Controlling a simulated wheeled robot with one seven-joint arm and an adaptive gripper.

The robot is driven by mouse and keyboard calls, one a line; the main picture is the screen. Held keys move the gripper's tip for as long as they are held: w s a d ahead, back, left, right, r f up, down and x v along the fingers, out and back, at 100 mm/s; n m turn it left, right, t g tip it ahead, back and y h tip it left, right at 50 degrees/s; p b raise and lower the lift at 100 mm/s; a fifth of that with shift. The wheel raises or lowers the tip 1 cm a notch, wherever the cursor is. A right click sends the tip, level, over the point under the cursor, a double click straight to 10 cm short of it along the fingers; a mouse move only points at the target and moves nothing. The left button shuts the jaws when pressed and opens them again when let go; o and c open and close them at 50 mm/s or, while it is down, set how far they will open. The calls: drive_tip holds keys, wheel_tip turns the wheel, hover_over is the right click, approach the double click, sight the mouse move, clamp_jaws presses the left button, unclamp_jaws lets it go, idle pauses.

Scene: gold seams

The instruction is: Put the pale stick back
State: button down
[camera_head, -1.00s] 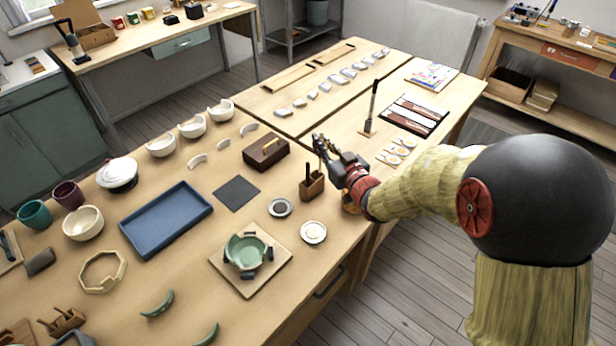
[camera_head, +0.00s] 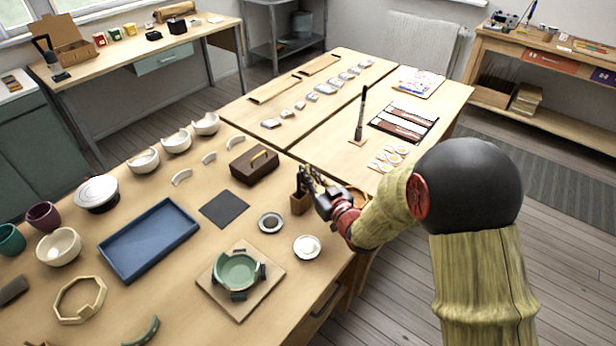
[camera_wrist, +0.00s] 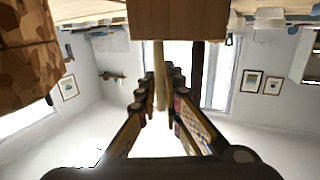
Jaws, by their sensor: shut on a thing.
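My gripper (camera_head: 309,178) is right beside the small wooden holder (camera_head: 299,204) near the table's edge. In the wrist view, which looks upside down, my gripper (camera_wrist: 164,98) is shut on the pale stick (camera_wrist: 159,75). The pale stick runs between the fingers to the edge of the holder (camera_wrist: 178,20). I cannot tell whether its end is inside the holder. A dark stick (camera_wrist: 197,65) stands at the holder, beside the pale one. In the head view, my fingers hide most of the pale stick.
A brown box with a handle (camera_head: 254,167) stands behind the holder. A dark saucer (camera_head: 270,222) and a white saucer (camera_head: 307,247) lie in front. An upright dark tool on a stand (camera_head: 360,120) is behind right. A dark mat (camera_head: 224,208) lies to the left.

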drive_tip(key=shift+r, duration=0.15)
drive_tip(key=shift+f, duration=0.25)
drive_tip(key=c, duration=2.2)
unclamp_jaws()
drive_tip(key=shift+c, duration=0.2)
drive_tip(key=shift+r, duration=0.1)
drive_tip(key=shift+r, duration=0.1)
